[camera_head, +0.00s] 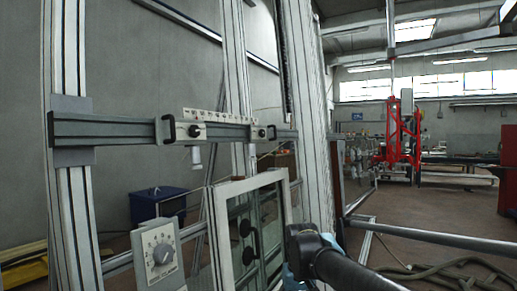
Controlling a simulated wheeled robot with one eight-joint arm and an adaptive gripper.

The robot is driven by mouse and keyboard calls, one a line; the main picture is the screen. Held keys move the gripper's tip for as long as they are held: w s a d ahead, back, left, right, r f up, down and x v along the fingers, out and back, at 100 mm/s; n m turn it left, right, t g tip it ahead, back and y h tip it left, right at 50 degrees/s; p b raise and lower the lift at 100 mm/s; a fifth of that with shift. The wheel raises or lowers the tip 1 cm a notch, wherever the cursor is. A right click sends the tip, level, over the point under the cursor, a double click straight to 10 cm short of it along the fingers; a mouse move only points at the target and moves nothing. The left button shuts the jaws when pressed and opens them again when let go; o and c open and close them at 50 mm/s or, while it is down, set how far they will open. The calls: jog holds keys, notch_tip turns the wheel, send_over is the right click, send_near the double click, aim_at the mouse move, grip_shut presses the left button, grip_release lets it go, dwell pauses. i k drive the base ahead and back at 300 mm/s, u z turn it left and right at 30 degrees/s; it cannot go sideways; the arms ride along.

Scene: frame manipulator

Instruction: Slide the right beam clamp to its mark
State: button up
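A dark horizontal beam (110,130) crosses the upright profiles of the frame. The right beam clamp (262,132) is a small pale block with a dark knob, near the beam's right end. A larger left clamp (190,132) with a dark knob and a black handle sits to its left. A pale scale strip (215,117) with dark ticks runs above the clamps; I cannot tell which tick is the mark. My dark arm shows at the bottom right, below and right of the clamps and apart from them. I cannot make out my gripper's fingers.
A grey box with a dial (159,256) and a white-framed window panel (222,245) with black knobs stand below the beam. A tall upright profile (303,100) rises right of the clamps. A dark blue box (158,203) is behind. A hose (455,270) lies on the floor at right.

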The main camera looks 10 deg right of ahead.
aim_at(254, 130)
jog(key=k, duration=1.2)
jog(key=z, duration=0.35)
jog(key=i, duration=1.55)
jog(key=u, duration=0.35)
